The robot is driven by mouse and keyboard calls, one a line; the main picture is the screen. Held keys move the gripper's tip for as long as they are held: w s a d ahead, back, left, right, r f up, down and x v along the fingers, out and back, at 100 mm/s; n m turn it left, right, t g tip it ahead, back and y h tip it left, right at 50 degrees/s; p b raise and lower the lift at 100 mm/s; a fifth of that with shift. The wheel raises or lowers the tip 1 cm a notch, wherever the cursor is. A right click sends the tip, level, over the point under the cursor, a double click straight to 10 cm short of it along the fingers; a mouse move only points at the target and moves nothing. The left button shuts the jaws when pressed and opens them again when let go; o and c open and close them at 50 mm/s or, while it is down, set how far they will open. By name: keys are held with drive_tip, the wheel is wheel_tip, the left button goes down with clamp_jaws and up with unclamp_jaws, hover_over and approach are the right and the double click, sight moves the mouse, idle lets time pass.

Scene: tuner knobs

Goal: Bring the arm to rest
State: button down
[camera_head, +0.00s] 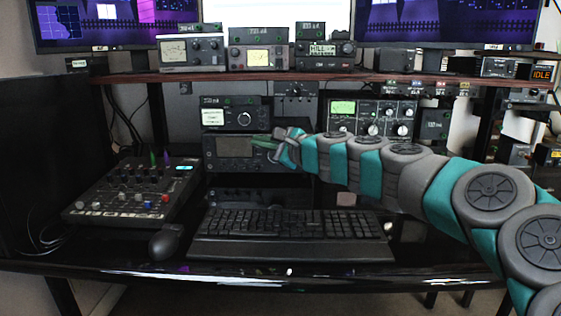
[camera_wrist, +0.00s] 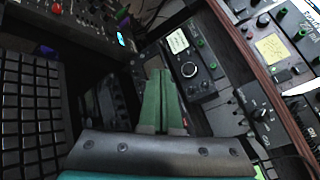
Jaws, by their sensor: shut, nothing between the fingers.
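My arm reaches in from the right in the head view, over the right part of the desk. My gripper (camera_head: 268,144) is at its left end, in front of a black radio unit with a display (camera_head: 233,146). In the wrist view my gripper (camera_wrist: 164,84) shows as two green fingers lying side by side with nothing between them. The same knob radio (camera_head: 236,114) sits above the display unit in the head view. I cannot tell whether the fingertips touch any surface.
A black keyboard (camera_head: 290,224) lies on the glossy desk (camera_head: 150,267), with a mouse (camera_head: 165,242) beside it. A mixer (camera_head: 135,190) stands at the left. A wooden shelf (camera_head: 200,77) above holds several meter units. My arm hides part of the equipment behind it.

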drive_tip(key=s+a+f+n+g, duration=0.2)
drive_tip(key=s+a+n, duration=0.15)
drive_tip(key=s, duration=0.25)
drive_tip(key=s+a+f+n+g, duration=0.1)
drive_tip(key=s+a+n+g, duration=0.1)
drive_tip(key=s+n, duration=0.3)
drive_tip(key=s+f+n+g+h, duration=0.1)
drive_tip(key=s+f, duration=0.2)
drive_tip(key=s+d+f+n+g, duration=0.1)
drive_tip(key=s+f, duration=0.2)
drive_tip(key=s, duration=0.1)
drive_tip(key=s+d+f+n+g+h, duration=0.1)
drive_tip(key=s+f+n, duration=0.1)
drive_tip(key=s+f, duration=0.1)
drive_tip(key=shift+s+g+h, duration=0.3)
drive_tip(key=shift+s, duration=0.4)
drive_tip(key=s+d+f+n+g+h, duration=0.2)
drive_tip(key=s+d+f+g+h, duration=0.1)
drive_tip(key=s+d+f, duration=0.6)
drive_tip(key=s+d+f+n+g+h, duration=0.2)
drive_tip(key=s+d+f+h, duration=0.4)
drive_tip(key=s+d+f, duration=0.3)
drive_tip(key=s+d+g, duration=0.1)
drive_tip(key=s+d, duration=0.3)
drive_tip(key=s, duration=0.4)
drive_tip(key=shift+d+f+h, duration=0.3)
drive_tip(key=shift+d+f, duration=0.1)
drive_tip(key=shift+n, duration=0.25)
